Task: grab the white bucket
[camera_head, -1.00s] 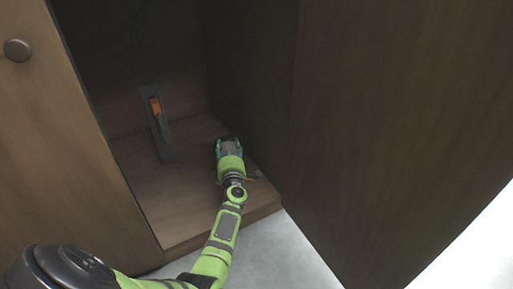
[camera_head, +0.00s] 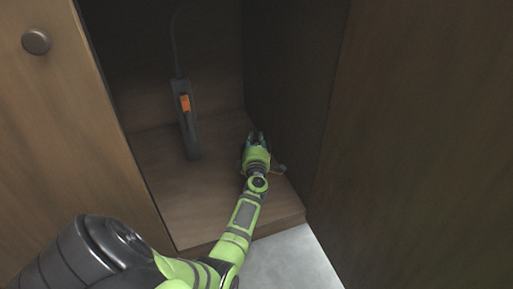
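No white bucket shows in the head view. My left gripper (camera_head: 256,136) reaches into the open cabinet, low over its floor and close to the right inner wall. Its two dark fingertips stand apart, and I see nothing held between them. The gripper's body and wrist hide a little of the cabinet floor. My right gripper is not in view.
The wooden cabinet floor (camera_head: 185,205) is mostly bare. A dark power strip (camera_head: 189,130) with an orange switch stands left of my gripper, its cable running up. A wooden panel with a round knob (camera_head: 36,41) is at left; a large wooden panel (camera_head: 420,150) is at right.

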